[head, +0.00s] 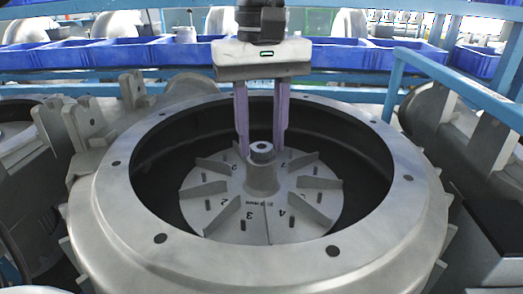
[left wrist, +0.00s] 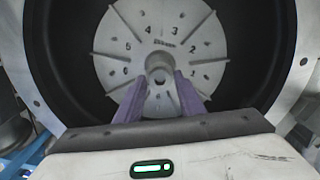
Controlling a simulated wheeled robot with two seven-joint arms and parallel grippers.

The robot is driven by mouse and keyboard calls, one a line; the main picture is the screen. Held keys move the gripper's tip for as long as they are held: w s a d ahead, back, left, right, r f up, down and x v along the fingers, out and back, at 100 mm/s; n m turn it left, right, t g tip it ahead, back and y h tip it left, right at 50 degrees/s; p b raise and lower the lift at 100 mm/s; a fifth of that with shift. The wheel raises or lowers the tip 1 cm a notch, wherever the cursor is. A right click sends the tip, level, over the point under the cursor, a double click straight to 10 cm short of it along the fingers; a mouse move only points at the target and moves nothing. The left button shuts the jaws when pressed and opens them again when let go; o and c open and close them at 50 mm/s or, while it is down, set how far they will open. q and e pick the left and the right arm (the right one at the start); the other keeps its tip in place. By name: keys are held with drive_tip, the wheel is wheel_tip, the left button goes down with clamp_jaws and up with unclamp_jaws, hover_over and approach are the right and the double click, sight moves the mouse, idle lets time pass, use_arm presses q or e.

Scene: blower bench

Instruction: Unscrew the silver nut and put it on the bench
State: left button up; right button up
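The silver nut (head: 262,148) sits at the top of the central hub of the bladed, numbered impeller disc (head: 225,214), inside the round grey blower housing (head: 110,215). In the left wrist view, the round top of the hub and nut (left wrist: 159,63) shows at the disc's centre; I cannot clearly tell nut from hub there. My left gripper (head: 261,154) points down over the disc, its two purple fingers apart on either side of the nut. In the left wrist view, the fingers (left wrist: 161,82) also stand apart, with nothing visibly clamped. My right gripper is in neither view.
The housing's wide rim (head: 160,239) with bolt holes surrounds the deep dark well. A blue rail (head: 450,85) stands at the right. Blue bins (head: 110,54) line the back. Other grey castings (head: 75,125) stand close on the left.

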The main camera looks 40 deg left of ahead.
use_arm(q)
drive_tip(key=m, duration=1.6)
drive_tip(key=shift+c, duration=0.4)
